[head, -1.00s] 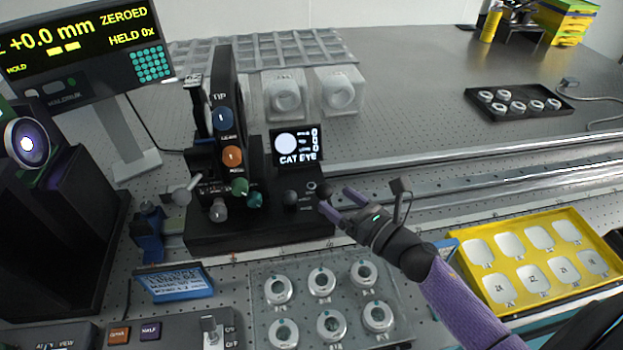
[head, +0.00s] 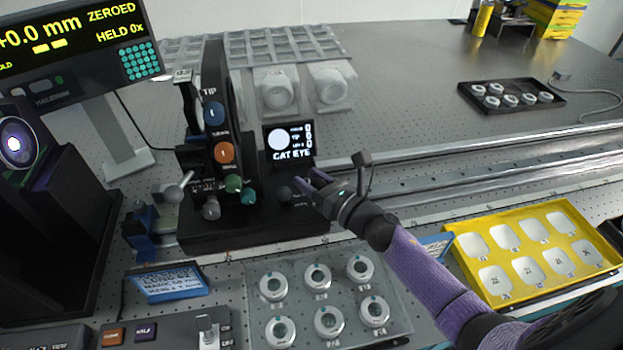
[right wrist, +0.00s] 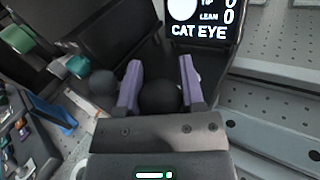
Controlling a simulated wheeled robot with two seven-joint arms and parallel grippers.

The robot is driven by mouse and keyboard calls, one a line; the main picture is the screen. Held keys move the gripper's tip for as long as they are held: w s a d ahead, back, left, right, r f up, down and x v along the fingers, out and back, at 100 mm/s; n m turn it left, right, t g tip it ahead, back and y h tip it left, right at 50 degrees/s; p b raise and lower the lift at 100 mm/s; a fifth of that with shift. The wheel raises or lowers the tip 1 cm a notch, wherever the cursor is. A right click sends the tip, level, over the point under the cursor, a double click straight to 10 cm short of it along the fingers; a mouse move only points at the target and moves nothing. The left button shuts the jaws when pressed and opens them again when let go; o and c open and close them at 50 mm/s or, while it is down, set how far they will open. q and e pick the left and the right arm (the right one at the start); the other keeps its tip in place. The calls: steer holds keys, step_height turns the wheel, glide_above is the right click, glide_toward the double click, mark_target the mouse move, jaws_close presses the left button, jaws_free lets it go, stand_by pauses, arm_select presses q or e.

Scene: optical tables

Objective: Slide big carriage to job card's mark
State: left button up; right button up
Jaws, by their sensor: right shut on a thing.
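The big carriage is a black base (head: 225,236) on the rail, with a tall upright, coloured knobs and a small screen (head: 288,144) reading CAT EYE. It has two black ball knobs at its right front. My right gripper (head: 312,181) is shut on the right-hand ball knob (right wrist: 160,97), which sits between the purple fingers in the right wrist view. The other ball knob (head: 284,193) is just left of the fingers. A blue card (head: 168,283) with small writing, perhaps the job card, stands in front of the carriage. My left gripper is out of view.
The rail (head: 470,176) runs clear to the right of the carriage. A tray of ringed optics (head: 398,318) and a yellow tray (head: 476,268) lie in front of it. A display (head: 75,40) reading +0.0 mm, ZEROED stands at left. A dark lamp housing (head: 60,220) is left of the carriage.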

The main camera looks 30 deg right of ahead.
jaws_close()
